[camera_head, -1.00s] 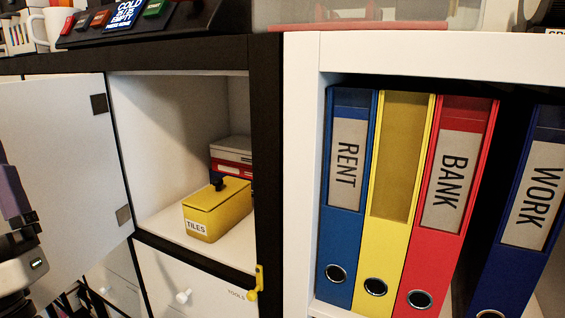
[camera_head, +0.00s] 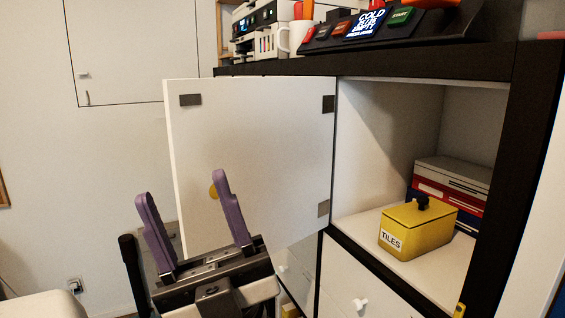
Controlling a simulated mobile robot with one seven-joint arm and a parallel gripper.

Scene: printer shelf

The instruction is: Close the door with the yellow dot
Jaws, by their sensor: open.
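The white door (camera_head: 265,140) stands wide open, hinged on the left side of the compartment, with its inner face towards me. A yellow dot (camera_head: 213,191) shows near its free left edge, partly behind a finger of my gripper. My gripper (camera_head: 185,208) has two purple fingers spread wide apart, with nothing between them. It is in front of the door's lower left part; I cannot tell whether it touches the door. The open compartment (camera_head: 385,205) holds a yellow box labelled TILES (camera_head: 425,228).
Books or boxes (camera_head: 450,185) lie behind the yellow box. Below is a white drawer front with a round knob (camera_head: 360,304). A printer (camera_head: 262,35), a white mug (camera_head: 296,38) and a button panel (camera_head: 365,27) stand on top. A wall with free floor room is at left.

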